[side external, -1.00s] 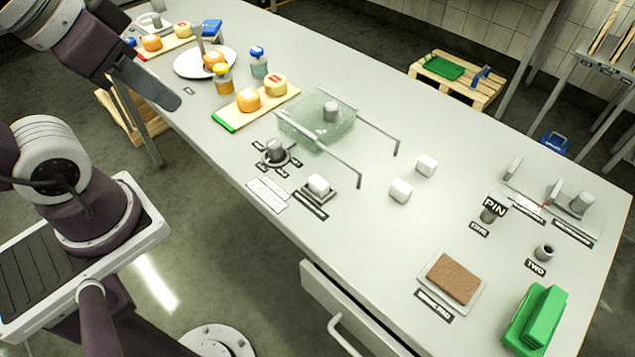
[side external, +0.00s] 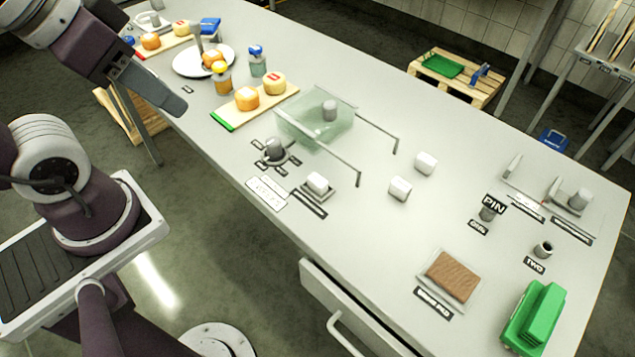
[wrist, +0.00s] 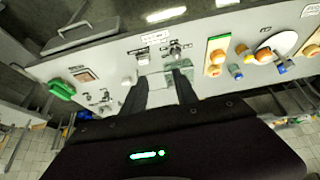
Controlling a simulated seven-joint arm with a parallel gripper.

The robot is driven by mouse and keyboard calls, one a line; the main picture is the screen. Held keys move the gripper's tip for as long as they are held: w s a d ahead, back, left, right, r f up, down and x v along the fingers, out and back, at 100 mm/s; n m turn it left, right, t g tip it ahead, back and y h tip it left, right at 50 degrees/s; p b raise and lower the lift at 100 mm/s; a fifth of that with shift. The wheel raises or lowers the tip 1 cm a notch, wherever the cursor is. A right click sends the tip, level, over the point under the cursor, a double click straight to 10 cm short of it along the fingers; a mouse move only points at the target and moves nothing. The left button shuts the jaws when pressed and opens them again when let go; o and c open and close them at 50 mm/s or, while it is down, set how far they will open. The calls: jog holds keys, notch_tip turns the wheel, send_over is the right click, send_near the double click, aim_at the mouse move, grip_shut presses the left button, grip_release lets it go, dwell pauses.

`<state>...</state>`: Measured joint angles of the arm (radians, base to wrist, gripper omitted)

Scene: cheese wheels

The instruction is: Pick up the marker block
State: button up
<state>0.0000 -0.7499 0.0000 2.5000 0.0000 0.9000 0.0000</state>
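Several small pale blocks could be the marker block; the frames do not make clear which one it is. One white block (side external: 317,183) sits on a small dark plate near the table's front edge. Two loose white blocks, a nearer one (side external: 400,188) and a farther one (side external: 425,163), stand on the tabletop to its right. My gripper (wrist: 160,80) shows two dark fingers spread apart with nothing between them. In the side view my gripper (side external: 160,92) hangs at upper left, well away from the blocks.
A translucent green box (side external: 300,128) with thin rails stands behind the plate. Cheese boards (side external: 228,117) and jars (side external: 258,66) are at left. A brown pad (side external: 453,276) and green block (side external: 535,318) are at right.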

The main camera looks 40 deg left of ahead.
jog(key=shift+o, duration=1)
